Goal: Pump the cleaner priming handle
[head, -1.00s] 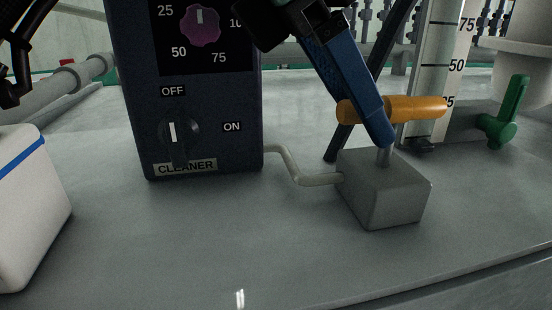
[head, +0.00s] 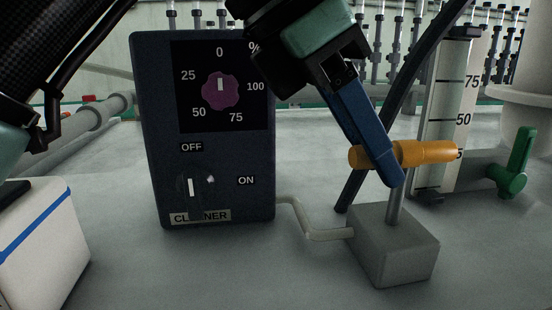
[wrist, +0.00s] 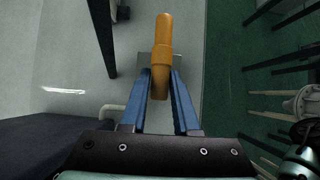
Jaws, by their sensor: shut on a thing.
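The orange priming handle (head: 425,153) lies crosswise on top of a metal rod that stands up from a grey pump block (head: 393,247). My gripper (head: 392,160) has its blue fingers shut around the handle, left of its middle in the head view. In the wrist view the handle (wrist: 161,58) runs between the two fingers of my gripper (wrist: 161,82). A length of rod shows between handle and block. The dark blue cleaner box (head: 220,140) stands left of the pump, with a purple dial and an OFF/ON knob. A bent pipe joins the box side to the block.
A graduated cylinder (head: 446,100) and a green valve lever (head: 515,160) stand behind and right of the pump. A white container with a blue stripe (head: 40,240) is at the left. The grey bench top (head: 250,275) in front is clear.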

